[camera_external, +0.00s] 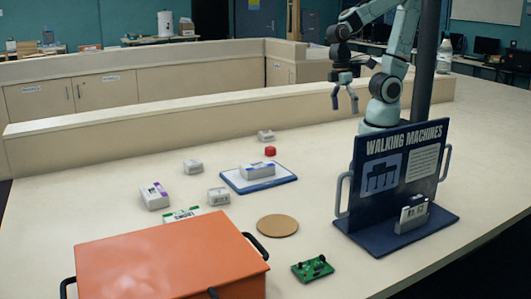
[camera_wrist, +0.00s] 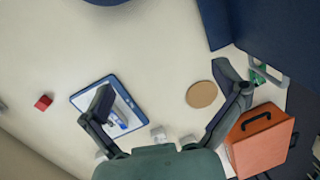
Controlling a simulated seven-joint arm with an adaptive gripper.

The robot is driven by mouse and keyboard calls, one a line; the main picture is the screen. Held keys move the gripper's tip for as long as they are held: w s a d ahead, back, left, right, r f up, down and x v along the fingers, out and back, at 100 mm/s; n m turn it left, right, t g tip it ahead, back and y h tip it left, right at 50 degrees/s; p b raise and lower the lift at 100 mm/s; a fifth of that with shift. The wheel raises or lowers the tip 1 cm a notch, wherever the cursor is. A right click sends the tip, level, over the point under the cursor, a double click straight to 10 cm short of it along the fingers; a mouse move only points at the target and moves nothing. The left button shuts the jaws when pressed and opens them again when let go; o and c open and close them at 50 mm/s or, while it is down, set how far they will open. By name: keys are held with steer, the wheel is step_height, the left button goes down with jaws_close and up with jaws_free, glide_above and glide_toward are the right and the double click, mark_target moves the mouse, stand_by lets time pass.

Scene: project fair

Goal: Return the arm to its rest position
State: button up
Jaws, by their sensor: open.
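My arm stands behind the dark blue "Walking Machines" board (camera_external: 395,180) in the external view. My gripper (camera_external: 345,98) hangs high above the table, pointing down, with its fingers apart and nothing between them. In the wrist view my gripper (camera_wrist: 168,95) also shows spread fingers, with bare table between them far below. The fingers touch nothing that I can see. Part of the arm's base is hidden by the board.
A white tray with a blue rim (camera_external: 285,177) bears a small device. A red piece (camera_external: 270,151), several white boxes, a cork disc (camera_external: 277,225), a green circuit board (camera_external: 312,268) and an orange case (camera_external: 165,260) lie on the table. A dark post (camera_external: 427,60) stands beside the arm.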

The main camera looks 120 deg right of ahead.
steer(key=s+r+n, duration=0.1)
steer(key=s+a+r+n+h, duration=0.1)
steer(key=shift+s+r+n, duration=0.3)
steer(key=shift+r+n, duration=0.05)
steer(key=shift+n, duration=0.05)
